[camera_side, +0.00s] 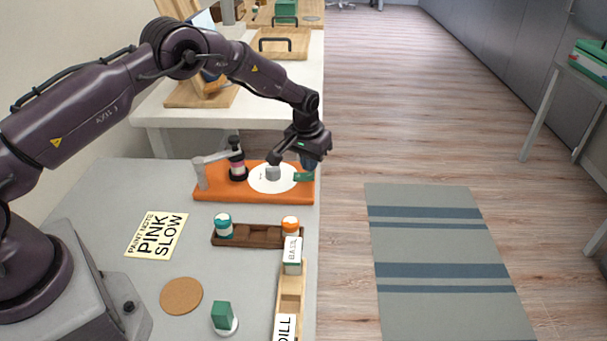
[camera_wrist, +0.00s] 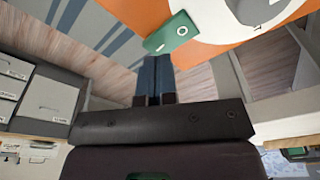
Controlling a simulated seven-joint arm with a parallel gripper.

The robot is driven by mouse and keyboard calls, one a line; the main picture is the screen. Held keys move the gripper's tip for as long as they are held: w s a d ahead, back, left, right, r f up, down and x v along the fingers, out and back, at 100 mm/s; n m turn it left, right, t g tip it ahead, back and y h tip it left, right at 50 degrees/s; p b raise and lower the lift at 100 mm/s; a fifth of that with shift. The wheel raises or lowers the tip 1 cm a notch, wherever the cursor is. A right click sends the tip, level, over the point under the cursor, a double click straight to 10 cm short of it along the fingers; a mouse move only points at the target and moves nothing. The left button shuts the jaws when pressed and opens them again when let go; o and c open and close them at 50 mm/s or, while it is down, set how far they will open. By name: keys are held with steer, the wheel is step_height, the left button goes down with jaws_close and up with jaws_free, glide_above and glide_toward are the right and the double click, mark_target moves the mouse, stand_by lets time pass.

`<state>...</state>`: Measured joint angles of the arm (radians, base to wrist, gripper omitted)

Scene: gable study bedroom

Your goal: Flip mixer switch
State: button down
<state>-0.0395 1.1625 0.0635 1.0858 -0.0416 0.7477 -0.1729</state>
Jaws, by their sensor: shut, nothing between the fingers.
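The mixer has an orange base (camera_side: 245,195) on the grey table, with a white disc (camera_side: 262,184) and a grey block on the disc. A small green switch plate (camera_side: 303,177) sits at the right end of the base. My gripper (camera_side: 309,163) is over the right end of the mixer, close to the switch plate. In the wrist view my gripper (camera_wrist: 156,62) has its fingers together and empty, tips by the plate's edge. Whether they touch it I cannot tell.
A pink bottle with black parts (camera_side: 237,165) stands at the mixer's left beside a grey arm post. A brown rack (camera_side: 256,235) with teal-capped and orange-capped jars lies in front. A note reads "PAINT NOTE PINK SLOW" (camera_side: 156,234). The table's right edge is close to the mixer.

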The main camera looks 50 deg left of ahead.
steer(key=shift+f, duration=0.9)
stand_by(0.3)
steer(key=shift+r, duration=3.5)
steer(key=s+f, duration=0.1)
steer(key=s+g, duration=0.1)
steer(key=s, duration=0.1)
steer(key=shift+d+f, duration=0.1)
steer(key=shift+f, duration=0.25)
steer(key=s+d+r+m+t, duration=0.1)
steer(key=s+d+r+t, duration=0.1)
steer(key=s+r, duration=1.1)
steer(key=s+d+r+m+t, duration=0.2)
steer(key=s+r, duration=1.1)
steer(key=s, duration=0.7)
steer(key=shift+s+d+r+t, duration=0.2)
steer(key=shift+r+t, duration=0.15)
steer(key=shift+t, duration=0.05)
